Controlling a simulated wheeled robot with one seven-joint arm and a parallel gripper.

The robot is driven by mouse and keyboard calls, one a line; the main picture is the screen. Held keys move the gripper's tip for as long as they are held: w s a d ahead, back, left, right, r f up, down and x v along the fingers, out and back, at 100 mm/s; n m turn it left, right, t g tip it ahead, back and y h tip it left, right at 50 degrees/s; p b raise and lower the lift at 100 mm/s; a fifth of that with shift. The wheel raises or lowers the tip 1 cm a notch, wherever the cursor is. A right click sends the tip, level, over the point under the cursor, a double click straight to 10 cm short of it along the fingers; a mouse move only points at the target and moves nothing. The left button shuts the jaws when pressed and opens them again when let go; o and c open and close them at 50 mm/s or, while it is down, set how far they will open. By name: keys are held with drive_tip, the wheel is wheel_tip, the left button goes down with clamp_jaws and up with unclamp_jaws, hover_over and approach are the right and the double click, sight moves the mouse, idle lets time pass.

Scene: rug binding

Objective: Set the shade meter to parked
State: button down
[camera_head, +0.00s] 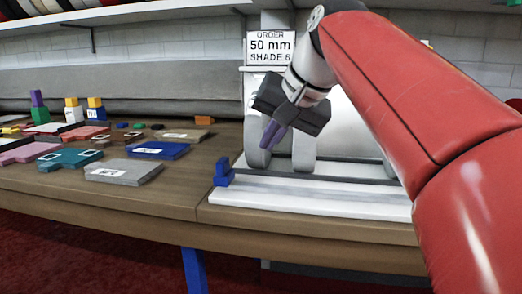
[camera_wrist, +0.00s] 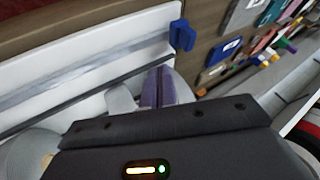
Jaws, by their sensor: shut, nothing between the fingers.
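My gripper (camera_head: 270,137) has a dark body and purple fingers. The fingers are together and empty, pointing down in front of a grey rounded machine on a white base (camera_head: 330,197). In the wrist view the shut fingers (camera_wrist: 158,88) show above the white base, apart from a small blue block (camera_wrist: 182,35). This blue block also shows in the head view (camera_head: 223,173), at the base's left end. I cannot tell which part is the shade meter; no label names it. My arm and gripper hide part of the machine.
A sign (camera_head: 270,47) reads "ORDER 50 mm SHADE 6". On the wooden bench (camera_head: 190,200) at left lie a grey labelled slab (camera_head: 124,172), a blue one (camera_head: 158,150), a teal piece (camera_head: 70,159) and several small coloured blocks. The bench's front strip is clear.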

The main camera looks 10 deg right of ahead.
drive_tip(key=shift+v, duration=1.4)
drive_tip(key=s+d+f+h, duration=0.1)
drive_tip(key=s+f, duration=0.4)
drive_tip(key=f, duration=0.5)
drive_tip(key=s+d+f+n+h, duration=0.1)
drive_tip(key=s+d+f, duration=0.2)
drive_tip(key=s+f, duration=0.3)
drive_tip(key=s+d+f+n+h, duration=0.1)
drive_tip(key=s+f, duration=0.4)
drive_tip(key=f, duration=1.1)
drive_tip(key=shift+s+d+g+h, duration=0.3)
drive_tip(key=shift+d+h, duration=0.2)
drive_tip(key=shift+d, duration=0.4)
drive_tip(key=shift+r, duration=0.1)
